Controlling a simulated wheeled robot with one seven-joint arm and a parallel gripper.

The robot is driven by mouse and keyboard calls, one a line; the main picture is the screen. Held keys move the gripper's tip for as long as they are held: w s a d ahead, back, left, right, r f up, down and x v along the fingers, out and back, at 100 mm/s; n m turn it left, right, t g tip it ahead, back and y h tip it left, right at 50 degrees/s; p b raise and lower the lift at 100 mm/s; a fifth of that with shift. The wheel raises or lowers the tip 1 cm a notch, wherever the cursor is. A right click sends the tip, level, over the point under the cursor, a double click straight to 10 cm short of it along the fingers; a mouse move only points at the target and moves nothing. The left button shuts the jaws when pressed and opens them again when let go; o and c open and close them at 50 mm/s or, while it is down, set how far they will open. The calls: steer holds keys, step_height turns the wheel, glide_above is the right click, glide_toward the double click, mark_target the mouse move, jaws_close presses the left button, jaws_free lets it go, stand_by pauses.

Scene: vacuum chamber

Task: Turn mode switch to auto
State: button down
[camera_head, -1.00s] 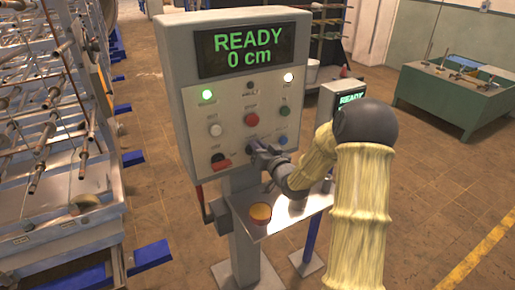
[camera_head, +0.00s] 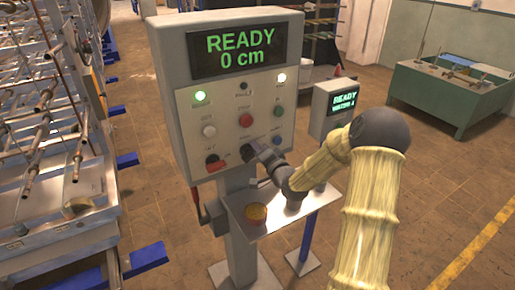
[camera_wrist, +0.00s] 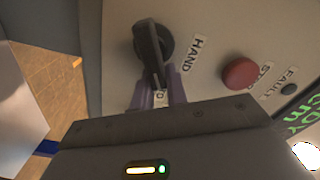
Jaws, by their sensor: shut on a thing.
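The mode switch is a black rotary knob (camera_wrist: 150,48) on the grey control panel (camera_head: 172,105). In the wrist view its long grip runs down between the fingertips of my gripper (camera_wrist: 157,97), which is shut on its lower end. The word HAND is printed to the right of the knob, and part of another label shows between the fingers. In the head view my gripper (camera_head: 254,150) is at the panel's lower middle and the switch (camera_head: 246,153) is partly hidden behind it. The panel screen (camera_head: 240,48) reads READY, 0 cm.
A second screen (camera_head: 343,102) stands behind my arm. Racks fill the left side.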

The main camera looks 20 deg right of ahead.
steer(key=shift+s+a+f, duration=0.15)
steer(key=shift+f, duration=0.2)
steer(key=c, duration=1.6)
jaws_free()
steer(key=shift+o, duration=1)
steer(key=shift+r, duration=0.2)
steer(key=b+v, duration=0.6)
steer(key=v, duration=1.1)
steer(key=shift+b, duration=0.3)
